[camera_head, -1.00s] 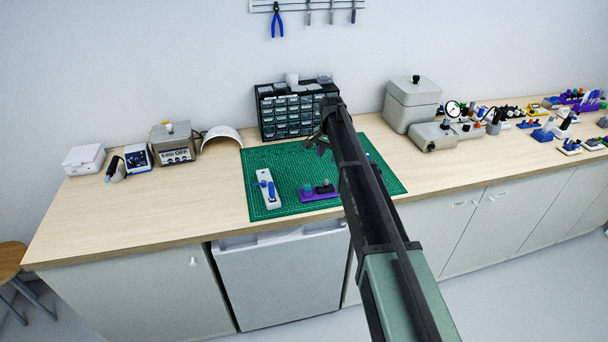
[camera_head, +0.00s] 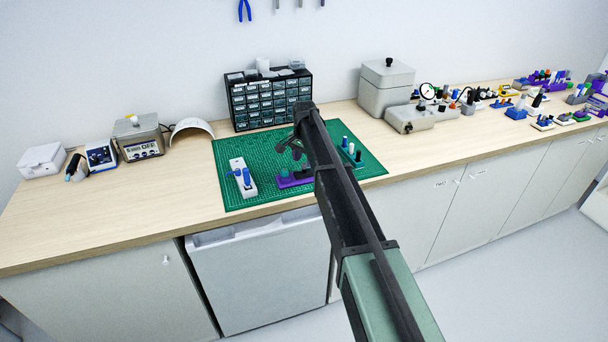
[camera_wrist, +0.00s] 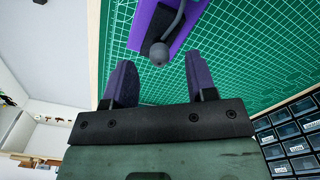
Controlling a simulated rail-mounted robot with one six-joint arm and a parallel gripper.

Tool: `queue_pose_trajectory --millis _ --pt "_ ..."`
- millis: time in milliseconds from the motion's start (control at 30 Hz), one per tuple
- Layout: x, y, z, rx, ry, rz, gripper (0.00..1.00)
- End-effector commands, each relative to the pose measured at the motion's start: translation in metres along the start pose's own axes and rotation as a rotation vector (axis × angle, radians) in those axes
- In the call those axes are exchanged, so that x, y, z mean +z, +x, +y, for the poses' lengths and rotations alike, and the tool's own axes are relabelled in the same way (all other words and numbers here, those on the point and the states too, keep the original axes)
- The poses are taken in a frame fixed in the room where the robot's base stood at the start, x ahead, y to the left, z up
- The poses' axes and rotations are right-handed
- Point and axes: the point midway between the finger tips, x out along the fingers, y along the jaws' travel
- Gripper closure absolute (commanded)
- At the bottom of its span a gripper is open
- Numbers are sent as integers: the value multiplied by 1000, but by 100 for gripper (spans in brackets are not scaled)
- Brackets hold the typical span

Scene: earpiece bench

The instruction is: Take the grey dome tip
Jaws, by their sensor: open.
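The grey dome tip (camera_wrist: 160,54) shows in the wrist view as a small dark grey rounded piece at the end of a curved grey stem, by a purple holder (camera_wrist: 142,24) over the green mat. My gripper (camera_wrist: 159,66) is open, with its two purple fingers apart and empty. The tip appears between and just beyond the fingertips; the distance is hard to tell. In the head view my gripper (camera_head: 291,148) hangs over the mat just behind the purple holder (camera_head: 290,183). A teal-blue piece (camera_head: 283,173) stands on the holder's left part; my arm partly hides its right part.
A white block with blue parts (camera_head: 242,178) lies on the green mat (camera_head: 230,155) left of the holder. Several small upright pieces (camera_head: 346,146) stand on the mat to the right. A drawer cabinet (camera_head: 270,100) stands behind.

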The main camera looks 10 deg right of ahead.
Motion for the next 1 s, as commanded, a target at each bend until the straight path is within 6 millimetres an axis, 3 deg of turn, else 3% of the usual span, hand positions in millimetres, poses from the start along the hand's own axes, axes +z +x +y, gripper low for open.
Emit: queue_pose_trajectory --millis 33,67,300,633,1000 --pt "0 19 0 0 0 0 48" --pt "0 21 0 0 0 0 48" --pt "0 16 0 0 0 0 50" --pt "0 16 0 0 0 0 100" --pt "0 14 0 0 0 0 100"
